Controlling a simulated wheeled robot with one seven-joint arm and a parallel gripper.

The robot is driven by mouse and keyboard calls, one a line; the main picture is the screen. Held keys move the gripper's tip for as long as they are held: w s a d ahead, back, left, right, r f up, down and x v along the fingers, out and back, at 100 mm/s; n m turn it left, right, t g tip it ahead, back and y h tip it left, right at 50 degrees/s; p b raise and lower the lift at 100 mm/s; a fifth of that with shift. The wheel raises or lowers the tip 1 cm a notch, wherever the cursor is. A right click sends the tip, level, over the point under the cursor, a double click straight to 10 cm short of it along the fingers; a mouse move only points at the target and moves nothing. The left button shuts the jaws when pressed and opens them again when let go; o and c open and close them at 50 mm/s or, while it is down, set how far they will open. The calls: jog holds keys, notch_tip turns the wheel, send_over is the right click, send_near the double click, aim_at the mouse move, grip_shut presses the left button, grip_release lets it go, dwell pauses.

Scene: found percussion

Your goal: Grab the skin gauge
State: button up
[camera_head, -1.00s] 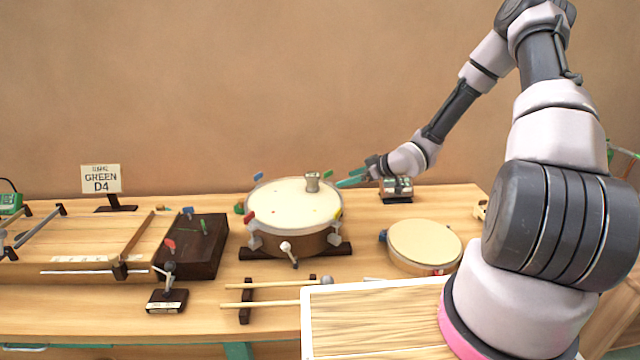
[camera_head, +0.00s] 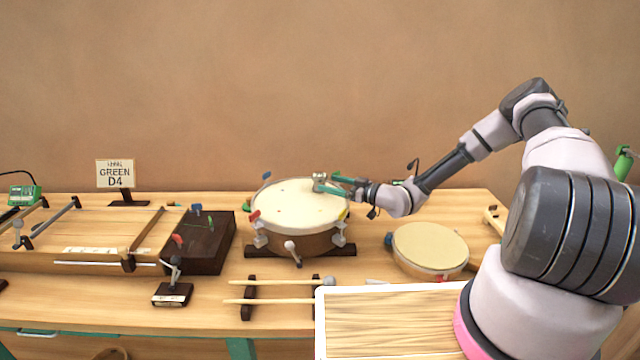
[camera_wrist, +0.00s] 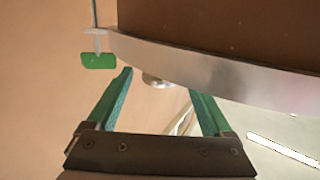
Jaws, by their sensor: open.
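The drum (camera_head: 300,205) stands mid-table with a pale skin, metal hoop and brown shell. The skin gauge, which I take to be the small grey-metal piece (camera_head: 319,180), stands on the skin near the drum's far right edge. My gripper (camera_head: 328,186) reaches in from the right with teal fingers open, their tips right by the gauge. In the wrist view, my open fingers (camera_wrist: 162,85) point toward the silver hoop, and a grey round part (camera_wrist: 157,80), probably of the gauge, shows between the tips. I cannot tell whether the fingers touch it.
Coloured tabs ring the drum; a green one (camera_wrist: 98,61) is beside the left fingertip in the wrist view. A smaller round drum (camera_head: 430,248) lies to the right. Mallets (camera_head: 280,301) rest in front. A dark block (camera_head: 205,245) and a sign (camera_head: 116,174) are left.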

aim_at(319, 181)
jog(key=x, duration=0.5)
jog(key=shift+a, duration=0.1)
grip_shut()
